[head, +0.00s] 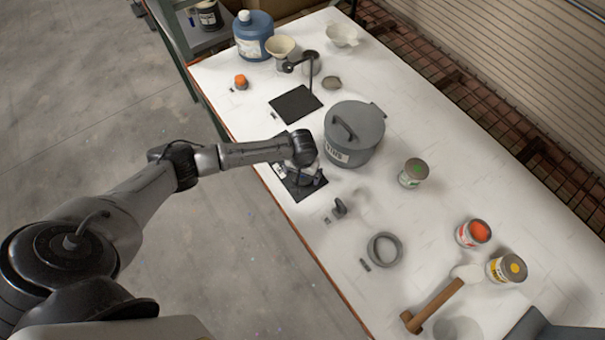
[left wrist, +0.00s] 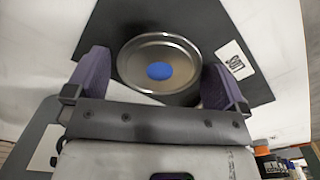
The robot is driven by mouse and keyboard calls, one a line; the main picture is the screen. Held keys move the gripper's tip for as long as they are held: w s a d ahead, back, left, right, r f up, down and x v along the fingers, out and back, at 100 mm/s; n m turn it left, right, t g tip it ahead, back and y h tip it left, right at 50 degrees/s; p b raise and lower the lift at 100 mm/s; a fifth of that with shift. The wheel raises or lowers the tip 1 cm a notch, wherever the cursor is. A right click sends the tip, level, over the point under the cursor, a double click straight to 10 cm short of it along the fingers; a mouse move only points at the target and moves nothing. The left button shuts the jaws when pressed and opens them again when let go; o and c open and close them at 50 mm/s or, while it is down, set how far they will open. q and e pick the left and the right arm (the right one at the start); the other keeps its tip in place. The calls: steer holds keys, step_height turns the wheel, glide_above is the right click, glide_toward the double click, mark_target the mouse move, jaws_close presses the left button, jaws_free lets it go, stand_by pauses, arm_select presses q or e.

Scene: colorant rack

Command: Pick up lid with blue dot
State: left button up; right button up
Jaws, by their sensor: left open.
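The lid (left wrist: 132,58) is a round metal disc with a raised rim and a blue dot (left wrist: 159,71) in its middle. In the left wrist view it shows over a black mat (left wrist: 182,18). My left gripper (head: 308,180) is open, with one finger at the left of the lid and the other at the right. From this view I cannot tell whether the fingers touch the lid or are still above it. In the head view my gripper and wrist mostly hide the lid. My right gripper is not in view.
A large grey lidded pot (head: 354,143) stands close right of my left gripper. A second black mat (head: 295,103) lies behind.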

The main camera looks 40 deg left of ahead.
arm_select(q)
steer(key=c, duration=0.8)
